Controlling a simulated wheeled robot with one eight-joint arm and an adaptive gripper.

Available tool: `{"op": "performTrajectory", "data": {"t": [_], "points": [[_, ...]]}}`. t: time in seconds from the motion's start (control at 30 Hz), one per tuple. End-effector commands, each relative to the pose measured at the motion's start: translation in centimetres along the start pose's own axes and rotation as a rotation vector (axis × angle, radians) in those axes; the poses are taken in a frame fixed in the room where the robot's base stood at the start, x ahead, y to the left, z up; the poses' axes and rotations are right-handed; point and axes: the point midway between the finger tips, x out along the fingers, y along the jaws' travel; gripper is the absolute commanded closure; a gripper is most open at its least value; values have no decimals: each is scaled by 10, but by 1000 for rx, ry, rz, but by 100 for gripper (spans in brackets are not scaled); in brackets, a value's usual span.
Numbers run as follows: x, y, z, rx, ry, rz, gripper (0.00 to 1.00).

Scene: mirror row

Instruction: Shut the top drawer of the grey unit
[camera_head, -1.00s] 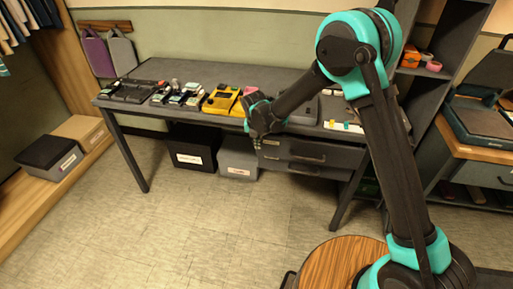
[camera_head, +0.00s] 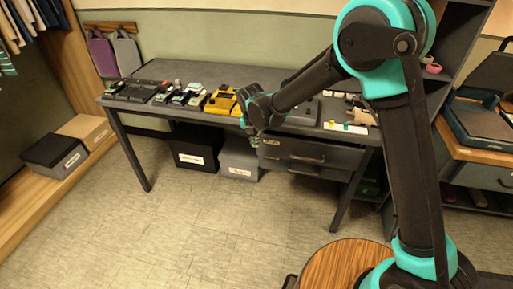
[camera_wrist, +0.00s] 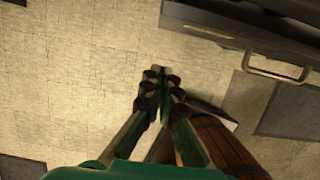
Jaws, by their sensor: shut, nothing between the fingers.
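The grey unit (camera_head: 318,172) is under the right part of the desk. Its top drawer (camera_head: 308,153) stands out over the drawer below and has a bar handle. In the wrist view the drawer's front (camera_wrist: 235,38) and handle (camera_wrist: 278,72) show at the upper right, with a dark gap behind the front. My gripper (camera_head: 253,143) points down just left of the drawer in the head view. In the wrist view my gripper (camera_wrist: 162,82) is shut and empty, over bare floor and apart from the drawer front.
The desk (camera_head: 185,70) carries several devices, including a yellow one (camera_head: 222,103). A black box (camera_head: 193,150) and a grey box (camera_head: 238,160) sit under it, left of the unit. A round wooden top (camera_head: 340,265) is near my base. The tiled floor in front is clear.

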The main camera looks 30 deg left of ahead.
Motion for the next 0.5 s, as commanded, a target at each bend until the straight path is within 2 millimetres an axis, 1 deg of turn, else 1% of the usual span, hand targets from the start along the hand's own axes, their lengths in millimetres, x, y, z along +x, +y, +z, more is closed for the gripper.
{"op": "performTrajectory", "data": {"t": [0.03, 0.1, 0.27, 0.37, 0.47, 0.5], "points": [[-10, 0, 0, -1, 0, 0, 100], [-21, 0, 0, -1, 0, 0, 100], [-37, 0, 0, -1, 0, 0, 99], [-43, -3, 2, 21, 1, -1, 86], [-50, -21, 7, 130, 6, -2, 74], [-53, -32, 11, 203, 9, -4, 69]]}}
